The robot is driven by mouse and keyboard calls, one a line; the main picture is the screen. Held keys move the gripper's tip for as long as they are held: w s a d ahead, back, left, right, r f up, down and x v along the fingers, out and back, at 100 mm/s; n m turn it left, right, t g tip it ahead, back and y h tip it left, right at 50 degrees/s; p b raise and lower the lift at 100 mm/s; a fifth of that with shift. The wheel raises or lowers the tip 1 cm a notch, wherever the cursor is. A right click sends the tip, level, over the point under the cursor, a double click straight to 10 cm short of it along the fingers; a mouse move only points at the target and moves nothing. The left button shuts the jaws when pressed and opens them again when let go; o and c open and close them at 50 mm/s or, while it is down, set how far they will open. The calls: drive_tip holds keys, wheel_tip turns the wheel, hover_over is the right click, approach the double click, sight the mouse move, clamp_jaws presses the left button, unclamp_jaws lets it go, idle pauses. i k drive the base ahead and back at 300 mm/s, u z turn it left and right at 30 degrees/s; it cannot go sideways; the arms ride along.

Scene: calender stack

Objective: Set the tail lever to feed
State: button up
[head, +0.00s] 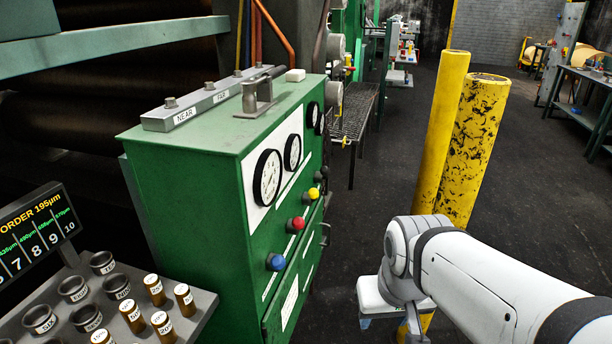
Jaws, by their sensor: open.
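A green control cabinet (205,190) stands left of centre. On its top, a grey lever-like part (258,97) sits in a small bracket, with a bar running back from it. No label reading tail or feed is legible, so I cannot tell which part is the tail lever. Small dark handles (325,236) show on the cabinet's right-hand front edge. My white arm enters from the lower right, bends at a joint right of the cabinet and goes down. My gripper's fingers are not visible. The arm is apart from the cabinet in the picture.
The cabinet front has round gauges (267,177) and blue (276,262), red (296,223) and yellow (313,193) knobs. Yellow posts (472,140) stand right. A tray with cups and cylinders (200,300) is lower left.

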sight(324, 171)
drive_tip(key=k, duration=0.6)
drive_tip(key=z, duration=0.55)
drive_tip(key=i, duration=1.7)
drive_tip(key=u, duration=0.55)
